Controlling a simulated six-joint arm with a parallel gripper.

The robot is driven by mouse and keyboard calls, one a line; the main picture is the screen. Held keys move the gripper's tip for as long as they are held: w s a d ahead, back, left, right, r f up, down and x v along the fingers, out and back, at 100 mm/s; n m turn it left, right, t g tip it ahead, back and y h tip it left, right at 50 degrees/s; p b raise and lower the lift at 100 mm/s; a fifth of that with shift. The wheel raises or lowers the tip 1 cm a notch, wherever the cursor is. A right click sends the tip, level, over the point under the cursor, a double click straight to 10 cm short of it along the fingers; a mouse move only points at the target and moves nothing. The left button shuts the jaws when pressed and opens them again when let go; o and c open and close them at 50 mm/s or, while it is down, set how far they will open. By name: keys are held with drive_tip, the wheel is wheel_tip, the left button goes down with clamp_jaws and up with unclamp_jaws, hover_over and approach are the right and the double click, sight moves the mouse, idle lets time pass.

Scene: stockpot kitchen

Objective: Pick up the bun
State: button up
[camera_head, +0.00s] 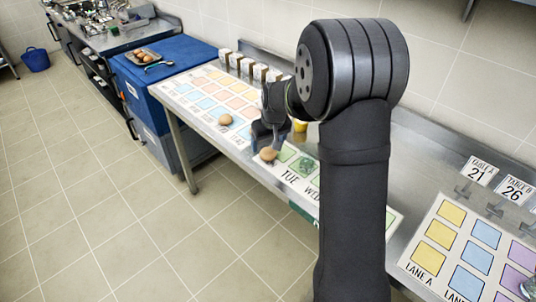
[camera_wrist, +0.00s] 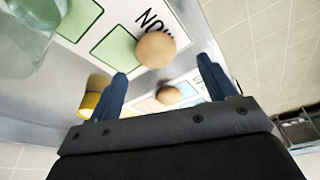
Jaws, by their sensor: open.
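A round brown bun (camera_head: 268,155) lies on the day mat, just below my gripper (camera_head: 268,135) in the head view. In the wrist view, this bun (camera_wrist: 156,49) shows beside the mat's day lettering, just past the fingertips. A second round brown bun (camera_head: 226,119) lies on the colored-square mat farther along the counter; it also shows smaller between the fingers in the wrist view (camera_wrist: 169,95). My gripper (camera_wrist: 162,70) is open, with its two blue fingers apart and nothing held. I cannot tell its exact height above the near bun.
A yellow cup (camera_head: 300,126) stands behind my gripper. A clear container (camera_wrist: 30,28) with greens stands on the day mat. Several small boxes (camera_head: 248,67) line the back wall. A tray (camera_head: 148,57) with round brown items sits on a blue crate (camera_head: 180,50).

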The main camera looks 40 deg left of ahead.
sight(269, 151)
drive_tip(key=shift+w+d+x, duration=0.1)
drive_tip(key=shift+x, duration=1.3)
drive_tip(key=shift+w+d+x, duration=0.1)
drive_tip(key=shift+x, duration=1.25)
drive_tip(key=shift+c, duration=0.3)
drive_tip(key=c, duration=1)
